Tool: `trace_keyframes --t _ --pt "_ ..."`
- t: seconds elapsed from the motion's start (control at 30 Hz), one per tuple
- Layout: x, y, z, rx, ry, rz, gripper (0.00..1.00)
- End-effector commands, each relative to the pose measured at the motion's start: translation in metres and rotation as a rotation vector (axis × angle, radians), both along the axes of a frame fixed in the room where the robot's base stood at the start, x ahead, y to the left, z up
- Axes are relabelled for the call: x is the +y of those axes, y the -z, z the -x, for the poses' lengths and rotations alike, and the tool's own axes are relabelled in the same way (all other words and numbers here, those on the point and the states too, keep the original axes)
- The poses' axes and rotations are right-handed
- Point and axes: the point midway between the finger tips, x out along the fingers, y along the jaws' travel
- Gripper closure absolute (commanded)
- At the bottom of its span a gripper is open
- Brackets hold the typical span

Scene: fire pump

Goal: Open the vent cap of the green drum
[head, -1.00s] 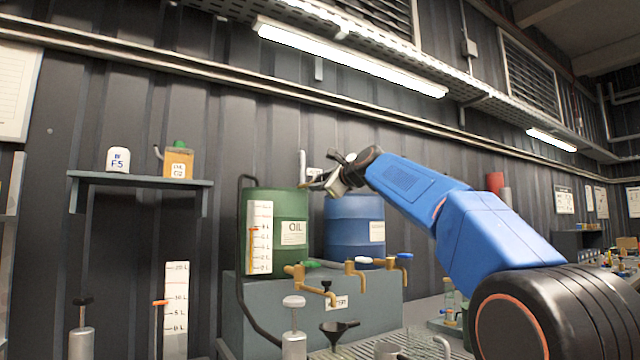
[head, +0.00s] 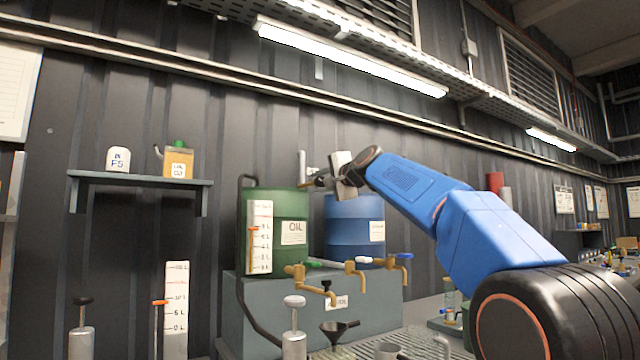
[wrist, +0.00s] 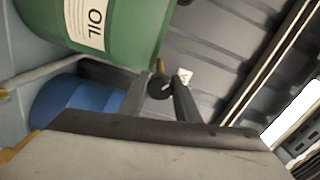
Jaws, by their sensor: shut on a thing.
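The green drum (head: 290,257) stands on a grey stand, with an OIL label and a level gauge on its front. It also shows tilted in the wrist view (wrist: 135,22). The vent cap (wrist: 160,87) is a round black knob at the drum's top edge in the wrist view, with a small brass piece beside it. My gripper (head: 318,182) is at the drum's upper right in the head view, its fingers (wrist: 162,96) shut on the cap from both sides. The cap is mostly hidden by the gripper in the head view.
A blue drum (head: 350,232) stands close on the right, below my wrist. Brass taps (head: 310,283) stick out in front of the drums. A ribbed wall (head: 225,130) is behind.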

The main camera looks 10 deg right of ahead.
Motion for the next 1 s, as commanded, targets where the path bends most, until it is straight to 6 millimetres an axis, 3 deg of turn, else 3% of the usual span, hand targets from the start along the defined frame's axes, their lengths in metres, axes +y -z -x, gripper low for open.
trace_keyframes --t 1.0 --pt "-0.0004 0.0036 -0.0009 -0.281 -0.003 0.879 0.93"
